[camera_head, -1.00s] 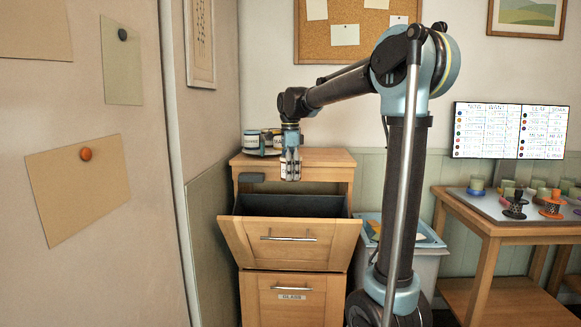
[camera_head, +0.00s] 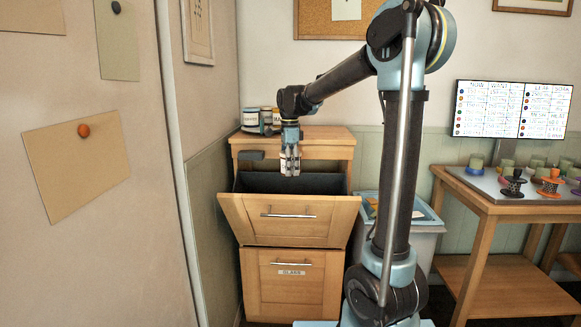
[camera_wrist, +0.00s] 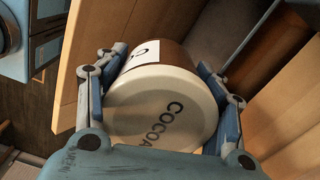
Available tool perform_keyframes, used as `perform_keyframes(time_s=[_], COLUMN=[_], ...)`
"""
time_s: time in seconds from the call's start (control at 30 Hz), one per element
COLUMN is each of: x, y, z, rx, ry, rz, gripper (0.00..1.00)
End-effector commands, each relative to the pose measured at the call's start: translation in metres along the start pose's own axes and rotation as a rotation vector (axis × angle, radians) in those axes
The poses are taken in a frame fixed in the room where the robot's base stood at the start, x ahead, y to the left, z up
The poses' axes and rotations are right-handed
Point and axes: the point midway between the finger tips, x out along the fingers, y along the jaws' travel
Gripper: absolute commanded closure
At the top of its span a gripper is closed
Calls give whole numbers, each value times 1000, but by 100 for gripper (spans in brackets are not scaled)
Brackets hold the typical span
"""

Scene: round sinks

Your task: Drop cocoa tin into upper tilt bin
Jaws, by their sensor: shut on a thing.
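The cocoa tin (camera_wrist: 160,105) fills the middle of the wrist view, with a cream lid lettered COCOA and a brown side with a white label. My gripper (camera_wrist: 165,90) has a finger on each side of the tin and is shut on it. In the head view my gripper (camera_head: 290,172) points down over the opening of the upper tilt bin, and the tin is mostly hidden by the fingers. The upper tilt bin (camera_head: 290,226) is tilted open, its dark inside showing behind the wooden front.
The lower bin (camera_head: 291,291), labelled GLASS, is closed. Several tins (camera_head: 259,117) stand on the cabinet top (camera_head: 318,138). A grey bin with a blue rim (camera_head: 428,222) stands to the right, beside a wooden table (camera_head: 485,205) holding spools and cups.

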Motion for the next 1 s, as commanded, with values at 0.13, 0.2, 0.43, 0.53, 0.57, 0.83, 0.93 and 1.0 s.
perform_keyframes(time_s=[0.13, 0.2, 0.43, 0.53, 0.57, 0.83, 0.93, 1.0], x=[0, 0, 0, 0, 0, -14, -29, -42], y=[0, 0, 0, 0, 0, 0, 0, 0], z=[0, 0, 0, 0, 0, 0, 0, 0], rx=[0, 0, 0, 0, 0, 0, 0, 0], ry=[0, 0, 0, 0, 0, 0, 0, 0], rz=[0, 0, 0, 0, 0, 0, 0, 0], gripper=[62, 26, 14, 14, 14, 14, 14, 14])
